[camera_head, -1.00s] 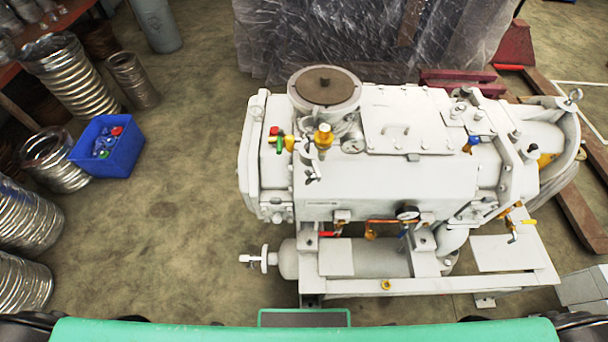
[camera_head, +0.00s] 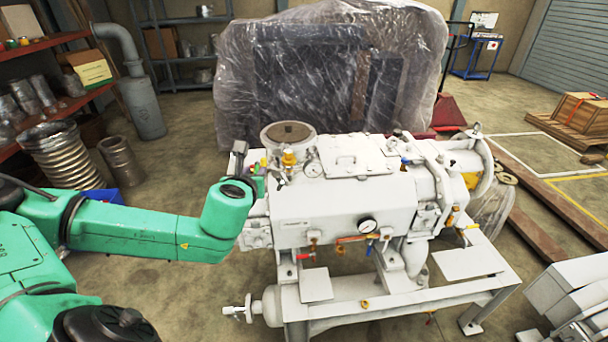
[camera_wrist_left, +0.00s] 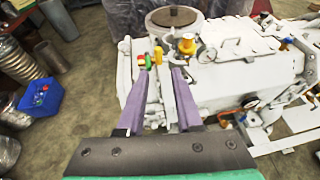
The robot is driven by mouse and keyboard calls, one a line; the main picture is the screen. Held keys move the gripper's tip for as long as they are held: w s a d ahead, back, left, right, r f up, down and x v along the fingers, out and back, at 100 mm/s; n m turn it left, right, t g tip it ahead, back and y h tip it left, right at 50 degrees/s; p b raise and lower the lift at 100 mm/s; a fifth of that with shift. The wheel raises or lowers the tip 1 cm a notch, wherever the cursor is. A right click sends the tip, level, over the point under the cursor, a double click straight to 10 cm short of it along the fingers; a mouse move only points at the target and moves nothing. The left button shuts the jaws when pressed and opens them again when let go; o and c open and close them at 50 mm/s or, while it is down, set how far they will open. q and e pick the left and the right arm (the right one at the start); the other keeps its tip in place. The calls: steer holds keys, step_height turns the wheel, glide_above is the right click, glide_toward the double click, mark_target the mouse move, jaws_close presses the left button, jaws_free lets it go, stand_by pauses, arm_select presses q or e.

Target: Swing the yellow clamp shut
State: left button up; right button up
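The white vacuum machine (camera_head: 345,200) stands in front of me. At its top left is a cluster of small red, green and yellow parts; a yellow one (camera_wrist_left: 158,55), likely the yellow clamp, shows in the left wrist view. A brass-yellow fitting (camera_wrist_left: 187,44) stands just right of it. My left gripper (camera_wrist_left: 161,70) has two purple fingers spread apart with nothing between them. Its fingertips lie just in front of the coloured cluster in that view; I cannot tell whether they touch it. In the head view my green left arm partly hides this corner. My right gripper is not in view.
A round flanged port (camera_head: 288,133) rises behind the cluster. A blue bin (camera_wrist_left: 41,104) and metal hoses (camera_head: 62,155) are on the left. A plastic-wrapped load (camera_head: 325,70) stands behind the machine. Open floor lies to its left.

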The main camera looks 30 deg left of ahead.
arm_select(q)
steer(key=p, duration=0.1)
glide_toward(263, 159)
steer(key=x, duration=0.3)
steer(key=p+x, duration=0.1)
steer(key=x, duration=0.6)
steer(key=shift+w+f, duration=0.1)
steer(key=shift+w+a+f, duration=0.15)
jaws_close()
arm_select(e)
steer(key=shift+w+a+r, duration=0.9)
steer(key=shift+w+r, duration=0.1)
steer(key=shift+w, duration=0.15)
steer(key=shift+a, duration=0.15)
